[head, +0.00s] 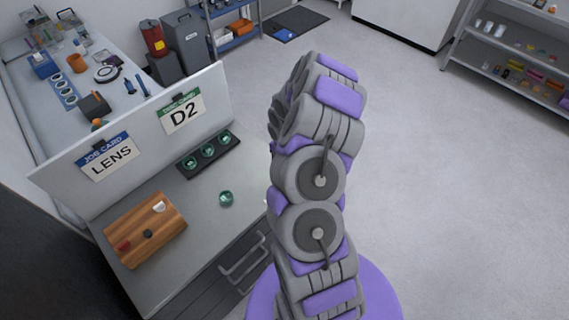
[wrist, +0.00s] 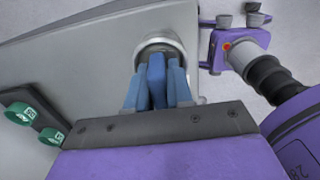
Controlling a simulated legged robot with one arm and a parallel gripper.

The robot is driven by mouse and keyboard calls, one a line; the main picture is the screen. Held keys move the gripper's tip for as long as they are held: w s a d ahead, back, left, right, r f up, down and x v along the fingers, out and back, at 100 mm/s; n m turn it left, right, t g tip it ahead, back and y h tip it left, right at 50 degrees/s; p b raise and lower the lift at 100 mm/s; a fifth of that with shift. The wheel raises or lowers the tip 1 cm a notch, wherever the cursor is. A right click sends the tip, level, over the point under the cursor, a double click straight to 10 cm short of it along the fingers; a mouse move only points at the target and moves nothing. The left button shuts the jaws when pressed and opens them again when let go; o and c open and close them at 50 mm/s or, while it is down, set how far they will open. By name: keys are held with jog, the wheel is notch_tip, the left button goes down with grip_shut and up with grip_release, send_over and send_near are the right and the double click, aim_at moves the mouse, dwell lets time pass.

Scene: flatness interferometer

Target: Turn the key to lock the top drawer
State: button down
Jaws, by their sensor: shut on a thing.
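In the wrist view my gripper (wrist: 157,95) shows its pale blue fingers closed on a darker blue upright piece (wrist: 157,72), which I take to be the key's head. Just beyond the fingertips is a round grey metallic ring (wrist: 160,45) at the bench edge, likely the lock; the key's shaft and slot are hidden. In the head view my arm hides the gripper, key and lock. The drawer front (head: 222,284) with its bar handle (head: 243,262) shows left of my arm, and looks closed. I cannot tell the key's angle.
On the bench top (head: 180,215) are a wooden block (head: 146,222), a black rack (head: 208,155) of green glass discs and a loose disc (head: 226,198). Open floor (head: 430,170) lies to the right.

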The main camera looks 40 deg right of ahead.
jog(key=shift+r+n+p, duration=0.1)
jog(key=shift+n+p, duration=0.25)
jog(key=shift+n, duration=0.25)
jog(key=c, duration=0.9)
grip_release()
notch_tip(320, 180, up, 17)
jog(key=shift+w+r, duration=0.1)
notch_tip(320, 180, up, 8)
jog(key=p, duration=0.4)
